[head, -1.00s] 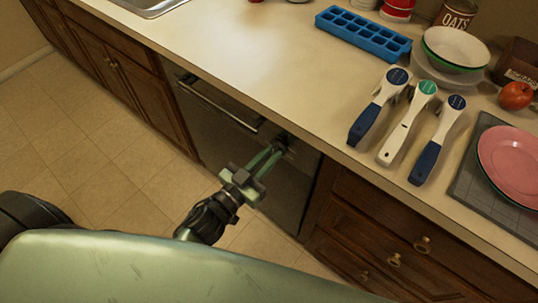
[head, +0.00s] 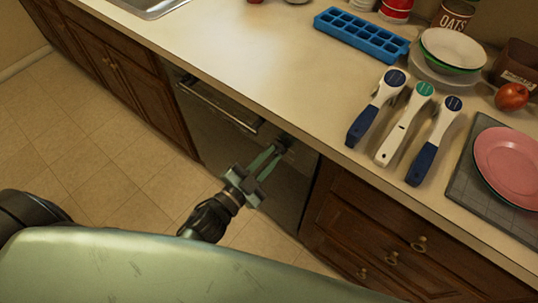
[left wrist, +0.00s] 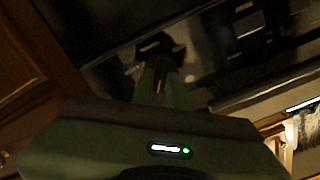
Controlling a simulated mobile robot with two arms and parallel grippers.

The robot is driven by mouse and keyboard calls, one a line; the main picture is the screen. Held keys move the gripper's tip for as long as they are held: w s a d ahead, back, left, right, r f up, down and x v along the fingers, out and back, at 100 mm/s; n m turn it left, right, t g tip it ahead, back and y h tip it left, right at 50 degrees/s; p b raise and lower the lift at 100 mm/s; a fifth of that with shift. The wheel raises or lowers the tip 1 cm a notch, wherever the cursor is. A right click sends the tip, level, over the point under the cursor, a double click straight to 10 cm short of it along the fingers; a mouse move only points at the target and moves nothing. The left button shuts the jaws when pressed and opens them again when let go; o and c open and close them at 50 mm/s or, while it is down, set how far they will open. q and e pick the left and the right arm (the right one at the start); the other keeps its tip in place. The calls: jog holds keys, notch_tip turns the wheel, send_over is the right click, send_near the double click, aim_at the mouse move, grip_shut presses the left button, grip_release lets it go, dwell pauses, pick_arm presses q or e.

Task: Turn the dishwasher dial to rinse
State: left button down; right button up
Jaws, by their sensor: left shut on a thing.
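The dishwasher (head: 222,145) is a dark front set under the counter, with a bar handle (head: 215,103) near its top. The dial (head: 284,142) is a small dark knob at the upper right of that front. My left gripper (head: 277,150) reaches up to it, and its fingers are shut on the dial. The left wrist view shows the dial (left wrist: 157,43) dark between the fingertips. The fingers hide part of it, and its markings are too dark to read. My right gripper is not in view.
Wooden drawers (head: 370,235) stand right of the dishwasher. The counter edge overhangs just above the dial. On the counter are a blue ice tray (head: 361,34), several can openers (head: 403,125) and a pink plate (head: 508,163). The tiled floor (head: 90,140) is clear.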

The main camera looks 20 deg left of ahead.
pick_arm(q)
jog(key=m, duration=0.4)
jog(key=shift+f+m, duration=0.1)
jog(key=shift+m, duration=0.2)
dwell(0.3)
jog(key=c, duration=1.4)
grip_release()
jog(key=shift+s, duration=0.1)
jog(key=b+v, duration=0.1)
jog(key=v, duration=0.6)
jog(key=shift+s, duration=0.3)
